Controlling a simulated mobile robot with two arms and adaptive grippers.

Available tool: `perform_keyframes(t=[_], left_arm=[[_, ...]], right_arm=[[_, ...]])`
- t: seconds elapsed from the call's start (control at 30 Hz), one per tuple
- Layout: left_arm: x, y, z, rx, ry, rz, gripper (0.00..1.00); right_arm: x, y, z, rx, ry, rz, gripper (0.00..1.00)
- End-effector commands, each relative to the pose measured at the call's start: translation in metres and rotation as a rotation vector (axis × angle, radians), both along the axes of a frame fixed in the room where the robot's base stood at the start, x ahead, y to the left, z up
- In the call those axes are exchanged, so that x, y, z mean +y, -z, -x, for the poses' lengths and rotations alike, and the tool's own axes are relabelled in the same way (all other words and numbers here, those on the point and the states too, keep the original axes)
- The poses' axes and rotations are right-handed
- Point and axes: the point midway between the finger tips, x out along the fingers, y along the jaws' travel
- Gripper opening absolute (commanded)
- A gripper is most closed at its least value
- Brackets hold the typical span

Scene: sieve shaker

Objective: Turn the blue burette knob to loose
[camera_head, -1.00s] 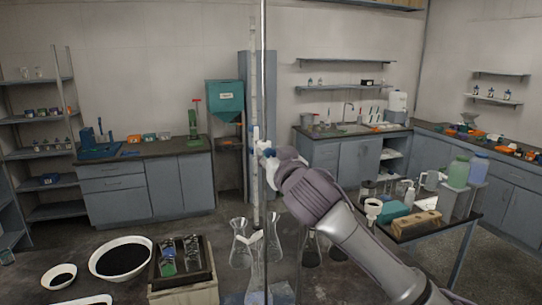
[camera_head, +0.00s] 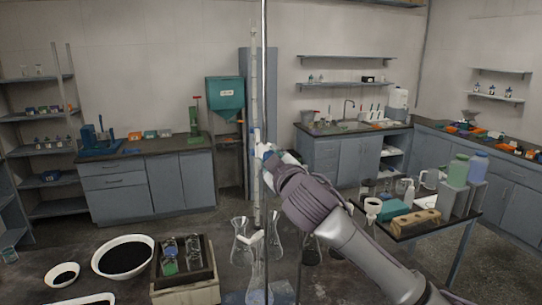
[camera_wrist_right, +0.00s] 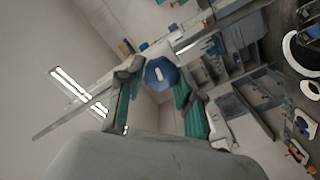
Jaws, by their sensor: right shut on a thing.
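The burette (camera_head: 254,90) is a tall, thin, upright glass tube beside a thin metal stand rod (camera_head: 264,60). Its blue knob (camera_wrist_right: 160,73) faces the camera in the right wrist view, with a pale bar across its middle. My right gripper (camera_wrist_right: 157,82) has one teal-padded finger on each side of the knob and is shut on it. In the head view my right gripper (camera_head: 268,156) reaches the burette from the right and covers the knob. My left gripper does not show.
Several glass flasks (camera_head: 240,240) stand below and around the burette. White bowls with dark contents (camera_head: 122,257) and a wooden box (camera_head: 185,290) holding glassware are at the lower left. A small table (camera_head: 430,228) with bottles and containers stands at the right.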

Motion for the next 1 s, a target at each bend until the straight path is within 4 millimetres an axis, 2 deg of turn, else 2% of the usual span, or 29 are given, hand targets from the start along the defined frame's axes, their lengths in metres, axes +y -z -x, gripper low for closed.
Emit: perform_keyframes(t=[0.4,1.0], left_arm=[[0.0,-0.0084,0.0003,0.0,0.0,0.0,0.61],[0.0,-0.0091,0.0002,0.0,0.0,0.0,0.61]], right_arm=[[0.0002,0.0008,0.0001,-0.065,0.001,0.204,0.01],[0.0006,0.0019,0.0002,-0.077,0.0,0.24,0.01]])
